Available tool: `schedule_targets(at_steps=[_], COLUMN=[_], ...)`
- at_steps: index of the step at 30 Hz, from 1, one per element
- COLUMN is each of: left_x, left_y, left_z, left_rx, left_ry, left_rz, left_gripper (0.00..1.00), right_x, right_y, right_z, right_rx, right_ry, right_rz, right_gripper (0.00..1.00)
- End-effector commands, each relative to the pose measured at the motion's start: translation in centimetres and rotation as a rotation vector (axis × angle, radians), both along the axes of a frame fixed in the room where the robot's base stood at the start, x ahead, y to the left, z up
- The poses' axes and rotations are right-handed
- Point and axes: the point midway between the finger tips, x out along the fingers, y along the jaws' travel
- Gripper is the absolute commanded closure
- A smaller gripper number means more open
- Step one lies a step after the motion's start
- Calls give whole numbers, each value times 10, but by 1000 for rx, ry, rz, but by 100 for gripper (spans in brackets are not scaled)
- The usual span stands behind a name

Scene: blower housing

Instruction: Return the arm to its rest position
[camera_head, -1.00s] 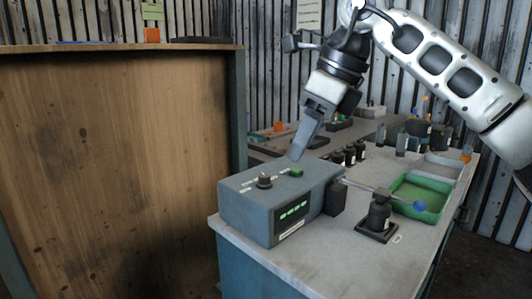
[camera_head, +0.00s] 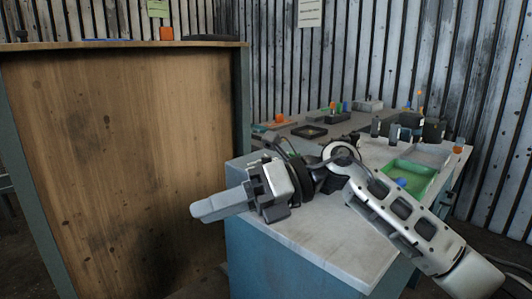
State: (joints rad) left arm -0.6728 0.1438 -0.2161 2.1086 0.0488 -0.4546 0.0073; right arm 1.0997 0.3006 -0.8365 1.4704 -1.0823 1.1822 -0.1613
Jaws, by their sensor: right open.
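My right arm (camera_head: 405,215) comes in from the lower right and folds across the front of the workbench. My right gripper (camera_head: 215,207) is open, with no object seen in it. It points left, past the left edge of the bench top, in front of the wooden panel. The gripper and wrist hide most of the grey control box, and only a bit of its top (camera_head: 240,168) shows behind them. My left gripper is not in view.
The workbench (camera_head: 335,245) has a bare front corner. A large wooden panel (camera_head: 120,160) stands at left. Several small parts sit farther back.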

Motion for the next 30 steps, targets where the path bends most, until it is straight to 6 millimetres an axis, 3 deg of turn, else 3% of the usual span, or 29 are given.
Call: schedule_targets(at_steps=[4,8,11,14,17,20,24,27,30], left_x=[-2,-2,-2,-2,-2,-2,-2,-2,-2], left_y=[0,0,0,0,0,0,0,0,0], left_z=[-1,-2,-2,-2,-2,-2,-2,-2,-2], left_rx=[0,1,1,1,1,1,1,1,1], left_ry=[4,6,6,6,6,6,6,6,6], left_rz=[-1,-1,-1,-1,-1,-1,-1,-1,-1], left_gripper=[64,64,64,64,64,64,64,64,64], right_x=[-11,1,14,21,15,-8,-61,-100,-128], right_y=[6,-16,-44,-79,-115,-149,-183,-198,-206], right_z=[-8,-23,-53,-100,-161,-226,-301,-337,-358], right_rx=[362,630,804,947,1060,1134,1178,1179,1172], right_ry=[379,731,1015,1303,1594,1867,2185,2351,2458], right_rz=[-113,-278,-436,-620,-823,-1034,-1301,-1450,-1549], right_gripper=[51,51,51,51,51,51,51,51,51])
